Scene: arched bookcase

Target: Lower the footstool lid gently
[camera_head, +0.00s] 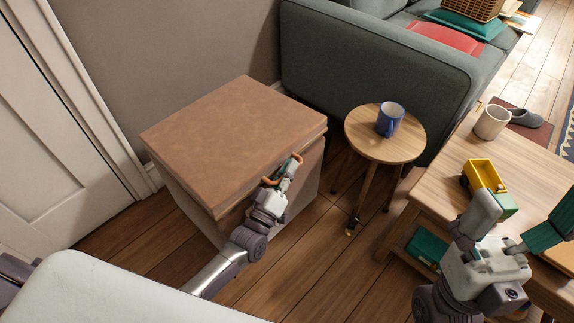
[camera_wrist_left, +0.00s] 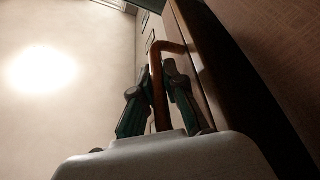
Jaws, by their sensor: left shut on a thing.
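The footstool (camera_head: 225,135) is a box with a brown top lid, standing against the wall. The lid looks flat or nearly flat on the box; I cannot tell whether a narrow gap is left at its front edge. My left gripper (camera_head: 284,174) is at the lid's front edge, shut on a copper-brown handle (camera_head: 297,158). In the left wrist view the handle (camera_wrist_left: 161,85) runs between the two fingers and bends toward the footstool's side. My right gripper (camera_head: 527,212) is open and empty, over the wooden table at the right.
A round side table (camera_head: 372,145) with a blue mug (camera_head: 390,119) stands right of the footstool. A grey-green sofa (camera_head: 375,65) is behind it. The wooden table (camera_head: 440,170) holds a beige mug (camera_head: 492,121) and a yellow toy truck (camera_head: 482,175). A white door (camera_head: 55,150) is at the left.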

